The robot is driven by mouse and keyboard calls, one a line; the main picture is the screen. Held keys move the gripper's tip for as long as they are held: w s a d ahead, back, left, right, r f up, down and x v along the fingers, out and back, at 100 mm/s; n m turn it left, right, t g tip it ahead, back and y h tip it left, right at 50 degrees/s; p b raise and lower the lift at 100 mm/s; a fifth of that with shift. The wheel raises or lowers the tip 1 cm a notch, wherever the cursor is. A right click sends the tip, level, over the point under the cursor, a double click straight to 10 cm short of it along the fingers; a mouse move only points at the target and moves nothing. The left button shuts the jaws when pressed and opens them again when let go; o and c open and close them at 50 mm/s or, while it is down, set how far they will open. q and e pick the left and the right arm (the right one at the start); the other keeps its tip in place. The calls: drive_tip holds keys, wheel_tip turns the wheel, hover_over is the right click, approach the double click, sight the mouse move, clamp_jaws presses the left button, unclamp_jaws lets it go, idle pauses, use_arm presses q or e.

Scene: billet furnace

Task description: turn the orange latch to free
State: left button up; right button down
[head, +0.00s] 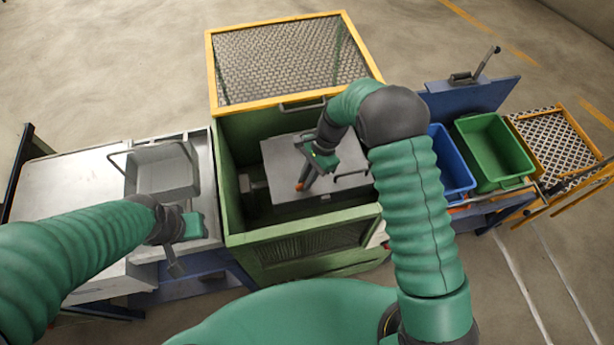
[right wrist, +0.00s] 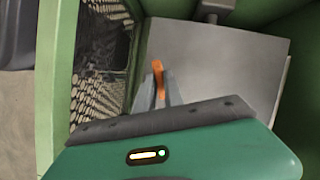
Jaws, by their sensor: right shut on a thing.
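The orange latch (head: 300,186) is a small orange piece at the near left part of a grey metal plate (head: 285,160) inside the green furnace box. It also shows in the right wrist view (right wrist: 158,72), between my finger tips. My right gripper (head: 306,178) reaches down into the box and is shut on the latch. The fingers cover part of it, so its exact angle is hard to tell. My left gripper (head: 175,266) hangs over the left table's front edge, away from the latch; its fingers are too small to judge.
The green box (head: 300,214) has walls around the plate, and its yellow-framed mesh lid (head: 290,62) stands open behind. A grey basket (head: 162,172) sits on the left table. A blue bin (head: 452,165) and a green bin (head: 492,152) stand at right.

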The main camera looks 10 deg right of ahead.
drive_tip(key=n, duration=0.1)
drive_tip(key=n+g, duration=0.1)
drive_tip(key=shift+w+a+n+h, duration=0.1)
drive_tip(key=shift+w+n+h, duration=0.1)
drive_tip(key=shift+n+h, duration=0.2)
drive_tip(key=n+h, duration=0.1)
drive_tip(key=n, duration=0.2)
drive_tip(key=shift+w+a+n+g, duration=0.1)
drive_tip(key=shift+n+g, duration=0.2)
drive_tip(key=shift+g, duration=0.1)
drive_tip(key=n+h, duration=0.1)
drive_tip(key=n, duration=0.3)
drive_tip(key=shift+a+g, duration=0.15)
drive_tip(key=shift+g, duration=0.25)
drive_tip(key=shift+a+n+h, duration=0.1)
drive_tip(key=shift+n+h, duration=0.7)
drive_tip(key=shift+n, duration=0.8)
drive_tip(key=shift+w, duration=0.1)
drive_tip(key=c, duration=1.4)
unclamp_jaws()
drive_tip(key=shift+c, duration=0.2)
